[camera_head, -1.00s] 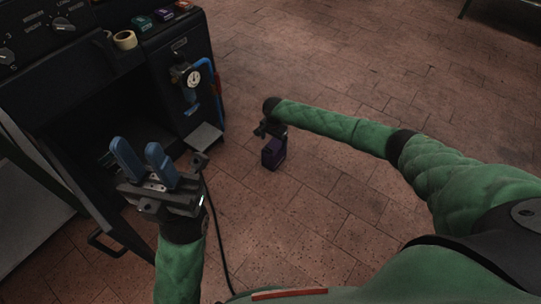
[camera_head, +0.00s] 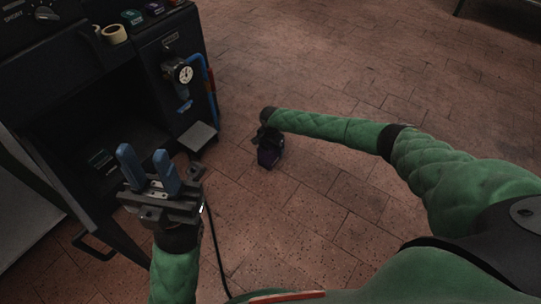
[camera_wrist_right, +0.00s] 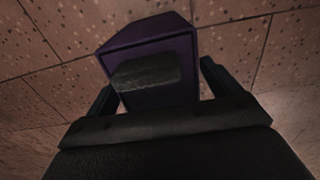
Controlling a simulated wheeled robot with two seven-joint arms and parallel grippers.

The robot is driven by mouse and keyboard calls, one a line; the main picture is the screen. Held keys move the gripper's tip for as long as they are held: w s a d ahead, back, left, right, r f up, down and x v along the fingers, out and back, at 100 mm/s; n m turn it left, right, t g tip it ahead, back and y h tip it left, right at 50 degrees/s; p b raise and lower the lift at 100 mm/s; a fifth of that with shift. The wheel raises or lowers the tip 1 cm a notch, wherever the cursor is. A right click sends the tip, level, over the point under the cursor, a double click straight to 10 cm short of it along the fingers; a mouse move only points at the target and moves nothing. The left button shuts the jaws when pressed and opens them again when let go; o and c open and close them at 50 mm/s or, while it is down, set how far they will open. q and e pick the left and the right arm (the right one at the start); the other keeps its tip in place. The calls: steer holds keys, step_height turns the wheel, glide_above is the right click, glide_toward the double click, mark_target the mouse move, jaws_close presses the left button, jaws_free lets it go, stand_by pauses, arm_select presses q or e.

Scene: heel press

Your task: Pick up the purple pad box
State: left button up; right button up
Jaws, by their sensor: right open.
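The purple pad box (camera_head: 268,157) is low over or on the tiled floor, right of the machine; I cannot tell whether it touches the floor. In the right wrist view the purple box (camera_wrist_right: 150,34) shows a rough dark grey block on its near face. My right gripper (camera_head: 267,138) is at the box, partly covering it. In the wrist view its dark fingers (camera_wrist_right: 158,88) stand apart, one on each side of the box, with gaps visible. My left gripper (camera_head: 145,153) has two blue fingers, spread and empty, in front of the machine's opening.
The black machine (camera_head: 150,60) fills the left, with a gauge (camera_head: 183,73), blue and red pipes and a small grey plate (camera_head: 198,136) low on its side. A tape roll (camera_head: 114,34) and small boxes (camera_head: 131,17) sit on top. The floor to the right is clear.

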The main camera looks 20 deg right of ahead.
steer(key=c, duration=1.1)
steer(key=shift+o, duration=0.2)
steer(key=shift+r, duration=0.15)
